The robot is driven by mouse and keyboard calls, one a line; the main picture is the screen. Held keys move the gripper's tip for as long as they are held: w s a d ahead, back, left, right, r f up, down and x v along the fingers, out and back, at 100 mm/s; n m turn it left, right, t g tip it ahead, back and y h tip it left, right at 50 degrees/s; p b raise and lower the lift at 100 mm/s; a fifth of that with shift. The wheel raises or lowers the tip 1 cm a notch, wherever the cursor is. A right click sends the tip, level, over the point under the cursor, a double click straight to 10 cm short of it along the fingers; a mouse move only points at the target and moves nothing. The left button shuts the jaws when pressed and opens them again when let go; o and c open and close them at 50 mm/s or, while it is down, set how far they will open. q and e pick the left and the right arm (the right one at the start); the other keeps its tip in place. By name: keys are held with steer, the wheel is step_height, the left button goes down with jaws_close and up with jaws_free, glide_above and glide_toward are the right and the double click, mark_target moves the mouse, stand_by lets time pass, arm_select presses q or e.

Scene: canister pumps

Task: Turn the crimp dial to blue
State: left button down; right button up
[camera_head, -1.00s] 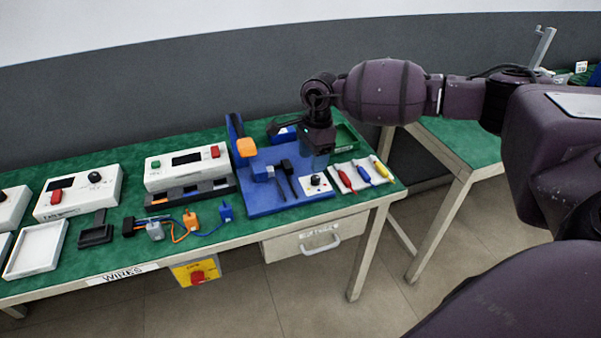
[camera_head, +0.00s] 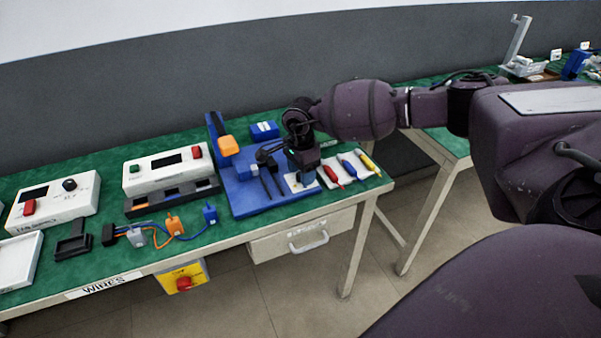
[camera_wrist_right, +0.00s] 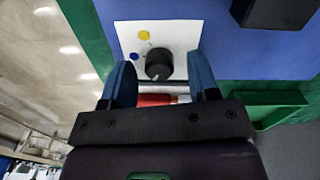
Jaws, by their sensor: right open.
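The crimp dial is a round black knob (camera_wrist_right: 158,64) on a white plate (camera_wrist_right: 182,36), with a yellow dot (camera_wrist_right: 144,35) and a blue dot (camera_wrist_right: 134,56) beside it in the right wrist view. Part of the plate is hidden, so other dots cannot be ruled out. My right gripper (camera_wrist_right: 164,80) is open, with one blue finger on each side of the knob's near edge; contact is not visible. In the head view my right gripper (camera_head: 303,176) hangs over the white plate and hides the knob. My left gripper is in neither view.
The plate sits on the blue crimp station (camera_head: 262,202) with an orange-topped lever (camera_head: 229,146). Red, blue and yellow tools (camera_head: 350,166) lie close on the right. A white device (camera_head: 168,170) and wired connectors (camera_head: 172,224) are left of the station.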

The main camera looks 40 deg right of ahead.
steer(key=shift+f, duration=0.25)
steer(key=c, duration=0.9)
